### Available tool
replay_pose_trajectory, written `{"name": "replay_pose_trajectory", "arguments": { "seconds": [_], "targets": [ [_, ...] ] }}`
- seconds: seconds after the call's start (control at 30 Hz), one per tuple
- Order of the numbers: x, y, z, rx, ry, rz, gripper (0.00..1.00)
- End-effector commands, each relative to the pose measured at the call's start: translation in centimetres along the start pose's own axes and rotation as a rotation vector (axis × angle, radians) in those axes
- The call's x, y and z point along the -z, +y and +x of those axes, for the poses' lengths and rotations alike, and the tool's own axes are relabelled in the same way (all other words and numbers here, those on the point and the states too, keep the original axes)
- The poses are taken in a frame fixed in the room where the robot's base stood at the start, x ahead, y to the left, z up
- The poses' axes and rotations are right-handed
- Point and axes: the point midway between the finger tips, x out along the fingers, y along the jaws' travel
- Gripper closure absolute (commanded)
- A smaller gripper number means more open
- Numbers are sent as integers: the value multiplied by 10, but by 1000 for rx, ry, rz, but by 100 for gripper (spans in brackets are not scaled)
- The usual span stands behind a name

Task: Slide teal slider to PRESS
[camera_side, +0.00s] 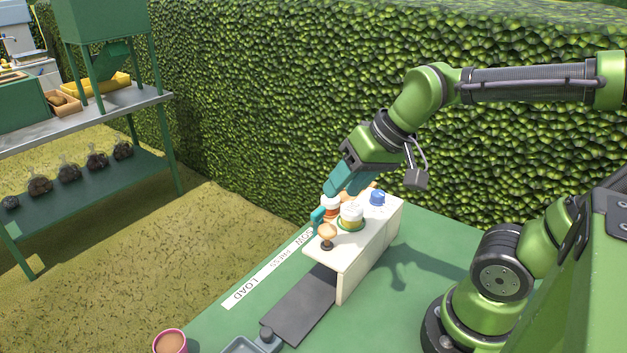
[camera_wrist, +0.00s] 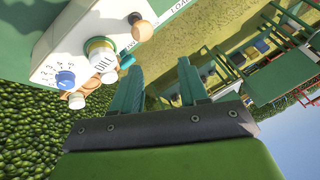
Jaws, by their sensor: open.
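The teal slider (camera_side: 318,215) is a small teal handle at the left side of a cream box (camera_side: 352,262), beside the white label strip (camera_side: 266,270). On the strip, LOAD is legible at the near end and PRESS appears partway along; the far word is partly hidden. In the wrist view a bit of teal (camera_wrist: 127,61) shows behind the white and gold jar, close to the left finger. My gripper (camera_side: 334,192) is open, its teal fingers pointing down just above and behind the slider. The fingers (camera_wrist: 160,66) look empty in the wrist view. I cannot tell whether they touch anything.
On the box are a wooden knob (camera_side: 327,233), a white jar (camera_side: 351,215) and a blue dial (camera_side: 377,198). A dark grey track (camera_side: 298,305) runs out from the box's near end. A pink pot (camera_side: 170,342) is at the table's front-left. A hedge stands behind.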

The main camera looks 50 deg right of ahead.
Motion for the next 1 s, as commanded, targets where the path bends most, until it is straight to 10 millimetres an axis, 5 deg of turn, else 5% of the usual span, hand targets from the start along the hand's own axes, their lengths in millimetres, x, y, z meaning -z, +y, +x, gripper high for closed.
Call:
{"name": "replay_pose_trajectory", "arguments": {
  "seconds": [0.3, 0.5, 0.73, 1.0],
  "targets": [
    [95, 20, 37, -293, -207, 533, 56],
    [136, 33, 41, -501, -188, 942, 56],
    [135, 32, 29, -559, -162, 1148, 56],
    [118, 46, 63, -561, -165, 1149, 56]
  ]
}}
